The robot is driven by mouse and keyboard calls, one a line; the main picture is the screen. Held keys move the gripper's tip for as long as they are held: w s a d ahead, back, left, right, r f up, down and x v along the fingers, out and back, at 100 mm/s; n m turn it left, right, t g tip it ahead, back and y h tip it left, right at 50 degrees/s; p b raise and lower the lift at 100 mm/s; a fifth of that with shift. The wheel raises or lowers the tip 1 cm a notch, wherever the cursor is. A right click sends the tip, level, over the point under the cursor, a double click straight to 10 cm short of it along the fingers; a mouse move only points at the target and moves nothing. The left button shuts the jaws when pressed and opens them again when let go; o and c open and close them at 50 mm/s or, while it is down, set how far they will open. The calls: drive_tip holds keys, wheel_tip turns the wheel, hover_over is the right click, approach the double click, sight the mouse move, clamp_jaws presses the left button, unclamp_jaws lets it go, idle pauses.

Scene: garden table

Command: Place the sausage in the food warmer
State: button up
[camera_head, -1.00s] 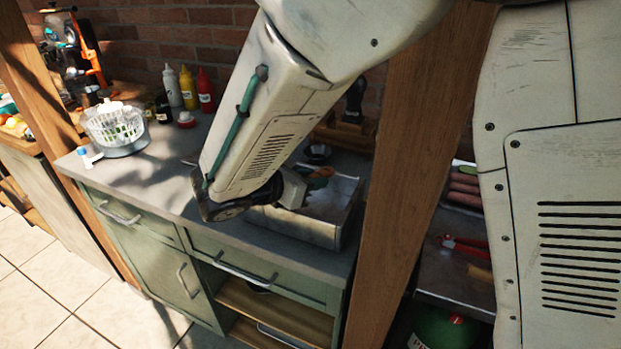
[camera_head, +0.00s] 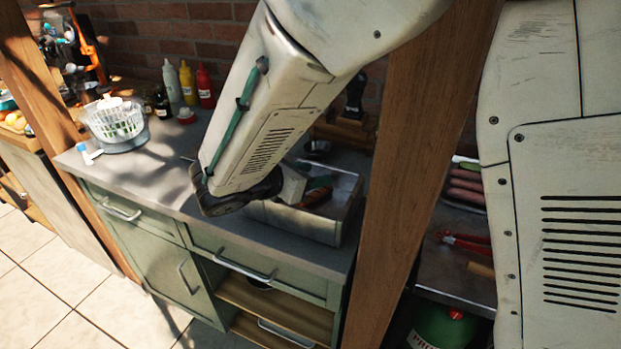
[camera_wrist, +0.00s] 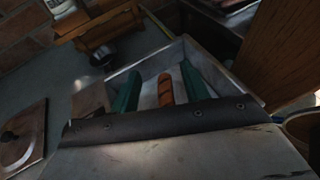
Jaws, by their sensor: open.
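The food warmer (camera_head: 342,222) is an open, grey metal box on the counter, partly hidden by my arm. It also shows in the wrist view (camera_wrist: 216,73). One browned sausage (camera_wrist: 165,90) with darker marks lies between the two green fingers of my gripper (camera_wrist: 160,86), inside the walls of the warmer. The fingers stand apart, with a visible gap on each side of the sausage. In the head view my gripper (camera_head: 318,186) is down at the warmer's opening, and its tips are mostly hidden. My wrist housing hides the near part of the warmer in the wrist view.
A wooden post (camera_head: 415,150) rises just right of the warmer. Several other sausages (camera_head: 466,188) and red-handled tongs (camera_head: 466,245) lie beyond it. A white basket (camera_head: 115,122) and sauce bottles (camera_head: 188,85) stand at the counter's left and back. The counter's middle is clear.

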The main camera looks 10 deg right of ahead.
drive_tip(key=v, duration=1.2)
